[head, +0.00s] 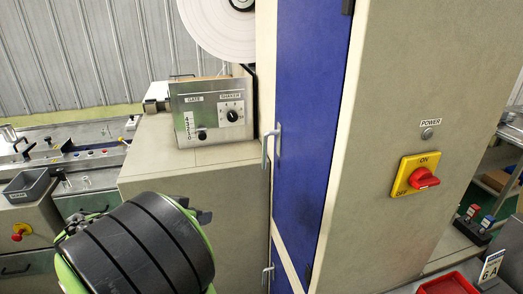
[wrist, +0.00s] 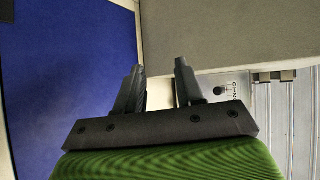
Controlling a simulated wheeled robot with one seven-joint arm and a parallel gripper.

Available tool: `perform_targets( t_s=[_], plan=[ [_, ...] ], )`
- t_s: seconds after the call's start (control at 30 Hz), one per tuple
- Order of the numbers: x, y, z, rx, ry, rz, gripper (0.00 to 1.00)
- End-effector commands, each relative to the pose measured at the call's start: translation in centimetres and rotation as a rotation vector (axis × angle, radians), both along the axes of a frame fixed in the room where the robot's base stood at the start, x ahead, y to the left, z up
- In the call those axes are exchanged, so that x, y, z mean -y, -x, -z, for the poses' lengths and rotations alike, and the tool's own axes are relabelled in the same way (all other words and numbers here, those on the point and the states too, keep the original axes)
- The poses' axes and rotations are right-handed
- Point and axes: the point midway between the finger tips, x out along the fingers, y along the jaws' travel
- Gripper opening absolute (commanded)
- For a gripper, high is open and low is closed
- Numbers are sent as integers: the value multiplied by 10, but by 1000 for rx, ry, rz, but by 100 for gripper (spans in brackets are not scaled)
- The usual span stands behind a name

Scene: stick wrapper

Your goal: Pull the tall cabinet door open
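The tall cabinet's blue door (head: 312,110) stands right of centre in the head view and looks shut. Its pale upright bar handle (head: 265,149) is on the door's left edge. The blue door also fills the left of the wrist view (wrist: 60,80); I cannot make out its handle there. My gripper (wrist: 158,75) shows two dark fingers apart with nothing between them. In the head view my arm hides most of my gripper, which is low and left of the door. I see no contact with the handle.
A lower door with its own handle (head: 267,276) sits beneath the blue door. A grey machine housing (head: 150,165) with a control box (head: 212,112) stands left of the cabinet. The cabinet's right side carries a red-and-yellow power switch (head: 416,176). A red bin (head: 448,284) is at lower right.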

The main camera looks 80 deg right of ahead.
Motion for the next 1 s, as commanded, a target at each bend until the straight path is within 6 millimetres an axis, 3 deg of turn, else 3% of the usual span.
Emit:
perform_targets(
  t_s=[0.03, 0.13, 0.2, 0.33, 0.47, 0.57, 1.0],
  plan=[
    [21, 7, -5, -18, 91, 91, 37],
    [58, 25, -26, -40, 333, 259, 37],
    [73, 32, -42, -59, 484, 323, 37],
    [83, 36, -60, -77, 642, 363, 37],
    [92, 40, -63, -78, 669, 371, 37],
    [108, 49, -64, -78, 666, 373, 37],
    [205, 96, -65, -78, 663, 371, 37]
  ],
)
